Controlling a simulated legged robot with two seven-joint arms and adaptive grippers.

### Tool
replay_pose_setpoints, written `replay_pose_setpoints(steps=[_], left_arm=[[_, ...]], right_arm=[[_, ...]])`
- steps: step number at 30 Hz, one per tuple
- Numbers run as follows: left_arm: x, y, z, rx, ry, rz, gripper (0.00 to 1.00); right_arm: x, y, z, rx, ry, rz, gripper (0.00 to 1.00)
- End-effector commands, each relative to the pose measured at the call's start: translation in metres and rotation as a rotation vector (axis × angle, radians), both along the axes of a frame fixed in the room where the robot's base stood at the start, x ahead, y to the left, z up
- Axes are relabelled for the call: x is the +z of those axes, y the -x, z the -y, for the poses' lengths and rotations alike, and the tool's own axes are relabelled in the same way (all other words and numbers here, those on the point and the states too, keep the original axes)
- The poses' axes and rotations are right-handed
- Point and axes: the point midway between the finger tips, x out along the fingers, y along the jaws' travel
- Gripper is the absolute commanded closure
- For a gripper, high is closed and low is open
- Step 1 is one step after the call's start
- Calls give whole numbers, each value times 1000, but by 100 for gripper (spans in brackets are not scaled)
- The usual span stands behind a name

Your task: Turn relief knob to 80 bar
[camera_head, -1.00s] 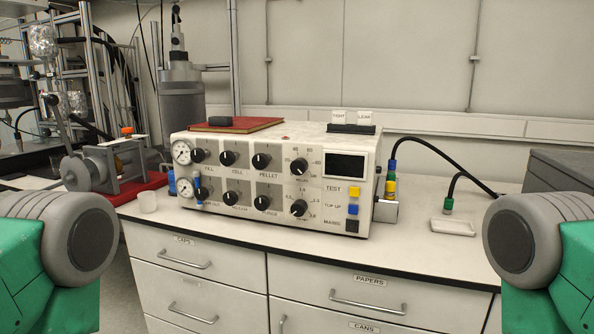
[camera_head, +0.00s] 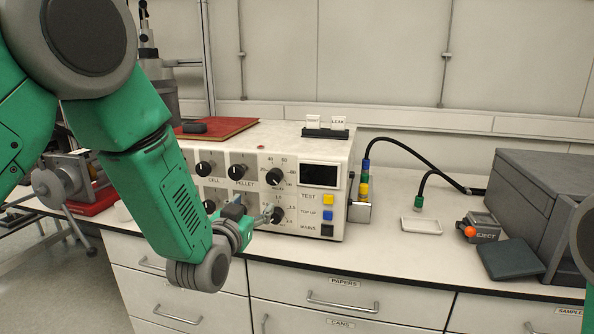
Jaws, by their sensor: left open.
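The control box (camera_head: 330,150) stands on the bench with several black knobs on its front. The upper right knob (camera_head: 274,176) has a scale that seems to read 40 and 60 above it; its label is too small to read surely, and its exact pointer setting is unclear. Below it is another black knob (camera_head: 278,214) with a finer scale. My left gripper (camera_head: 262,214) is open and empty, in front of the panel just left of the lower right knob, below the upper one. Contact cannot be told. My left arm hides the panel's left part. My right gripper is out of view.
Test, top-up and other buttons (camera_head: 328,214) sit right of the knobs under a dark display (camera_head: 319,175). Black hoses (camera_head: 400,145), a white tray (camera_head: 421,226) and a grey case (camera_head: 540,200) lie to the right. Drawers with handles (camera_head: 343,303) are below the bench edge.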

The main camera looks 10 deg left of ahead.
Motion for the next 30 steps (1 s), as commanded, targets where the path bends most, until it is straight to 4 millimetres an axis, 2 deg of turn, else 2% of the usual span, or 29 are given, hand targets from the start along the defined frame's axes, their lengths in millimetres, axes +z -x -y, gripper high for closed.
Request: replay_pose_setpoints(steps=[2, 8, 21, 25, 30], left_arm=[[10, -5, 0, 1, 0, 23, 44], [10, -28, 1, 2, -1, 28, 44], [9, -115, 4, 1, -1, 26, 44], [9, -130, 5, 1, -1, 24, 44], [10, -139, 5, 1, -1, 24, 44]], right_arm=[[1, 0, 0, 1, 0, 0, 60], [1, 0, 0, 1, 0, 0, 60], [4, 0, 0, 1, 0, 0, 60], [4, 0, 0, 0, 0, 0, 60], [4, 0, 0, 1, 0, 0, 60]])
